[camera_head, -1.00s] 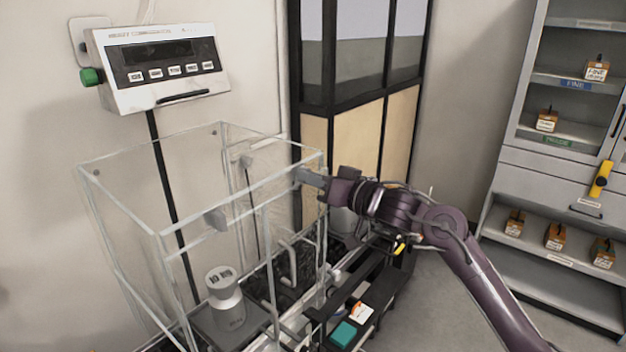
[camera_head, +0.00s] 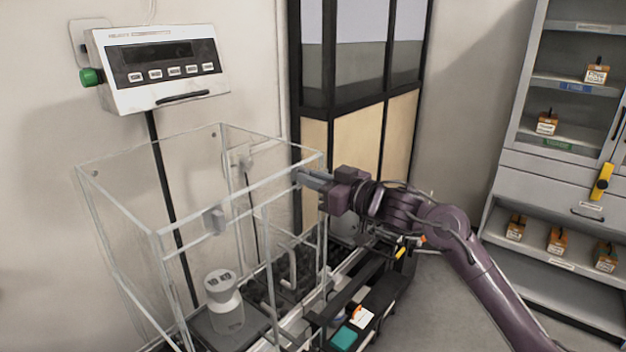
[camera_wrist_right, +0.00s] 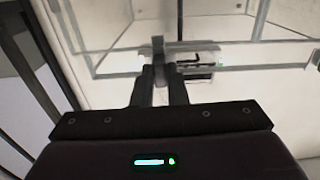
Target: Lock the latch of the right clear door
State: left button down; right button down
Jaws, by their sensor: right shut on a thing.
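The clear draft-shield box (camera_head: 160,232) stands on the bench, with clear panes and pale frame edges. My right gripper (camera_head: 303,177) reaches in from the right to the box's upper right corner. In the right wrist view its fingers (camera_wrist_right: 159,75) are shut on a small upright grey piece, the latch (camera_wrist_right: 158,46), at the frame edge. In the head view the fingers mostly hide that latch. Another grey fitting (camera_head: 214,220) sits on the front pane. Inside the box a light grey cylindrical weight (camera_head: 224,290) stands upright on a dark pan (camera_head: 205,327). My left gripper is not in view.
A dark tray with a teal block (camera_head: 344,338) lies below my right arm.

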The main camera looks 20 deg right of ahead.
jog(key=shift+f, duration=0.1)
jog(key=c, duration=1.4)
grip_release()
jog(key=shift+c, duration=0.2)
jog(key=b+v, duration=0.3)
jog(key=v, duration=0.4)
jog(key=shift+s+d, duration=0.25)
jog(key=shift+s, duration=0.05)
